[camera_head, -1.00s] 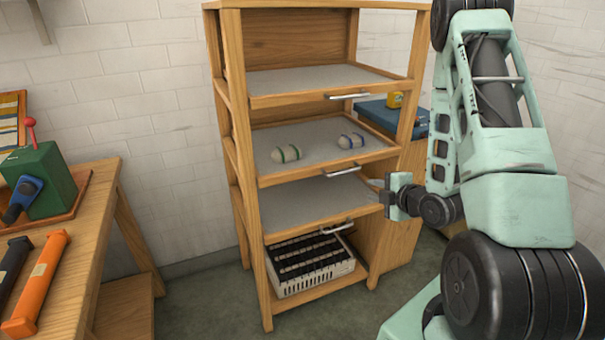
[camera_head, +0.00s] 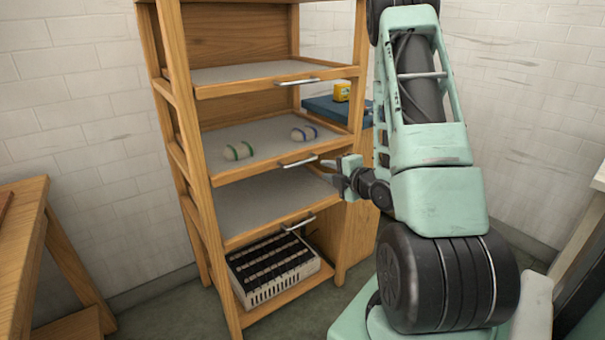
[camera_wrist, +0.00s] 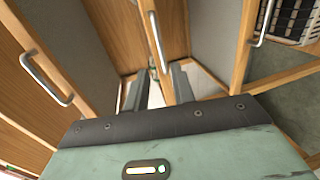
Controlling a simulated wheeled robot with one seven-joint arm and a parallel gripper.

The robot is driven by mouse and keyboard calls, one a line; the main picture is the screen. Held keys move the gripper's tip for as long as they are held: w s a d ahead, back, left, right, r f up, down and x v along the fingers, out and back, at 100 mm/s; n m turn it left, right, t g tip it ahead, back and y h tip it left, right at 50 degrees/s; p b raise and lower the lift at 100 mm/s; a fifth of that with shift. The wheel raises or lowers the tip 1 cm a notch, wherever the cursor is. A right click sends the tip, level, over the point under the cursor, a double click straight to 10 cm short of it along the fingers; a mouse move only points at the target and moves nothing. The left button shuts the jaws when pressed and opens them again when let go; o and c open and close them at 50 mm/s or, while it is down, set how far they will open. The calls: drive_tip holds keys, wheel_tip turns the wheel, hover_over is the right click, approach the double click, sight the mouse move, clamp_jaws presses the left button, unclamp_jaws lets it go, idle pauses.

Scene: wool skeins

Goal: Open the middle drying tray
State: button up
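The wooden rack (camera_head: 188,130) holds three grey-bedded trays, each with a metal handle. The middle tray (camera_head: 265,168) carries two pale skeins, one with a green band (camera_head: 238,151) and one with a blue band (camera_head: 304,133). Its handle (camera_head: 298,162) is on its front edge. My gripper (camera_head: 333,170) is just right of this handle, in front of the rack's right side. In the wrist view my gripper's two fingers (camera_wrist: 158,88) are apart with nothing gripped. The middle handle (camera_wrist: 157,42) shows ahead, its near end appearing between the fingertips; I see no contact.
The top tray (camera_head: 250,85) and its handle are above, the bottom tray (camera_head: 262,222) and its handle below. A white crate (camera_head: 275,268) with dark rows sits on the rack's base. A wooden table (camera_head: 20,240) stands at left. Behind the rack is a blue-topped surface with a yellow container (camera_head: 342,92).

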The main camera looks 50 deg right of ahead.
sight(303, 163)
drive_tip(key=shift+w+f+b, duration=0.4)
drive_tip(key=shift+w+b, duration=0.15)
drive_tip(key=shift+b, duration=2.1)
drive_tip(key=x, duration=0.3)
drive_tip(key=p+x, duration=0.1)
drive_tip(key=x, duration=0.7)
drive_tip(key=shift+w+d+r, duration=0.1)
drive_tip(key=shift+w+r, duration=0.15)
clamp_jaws()
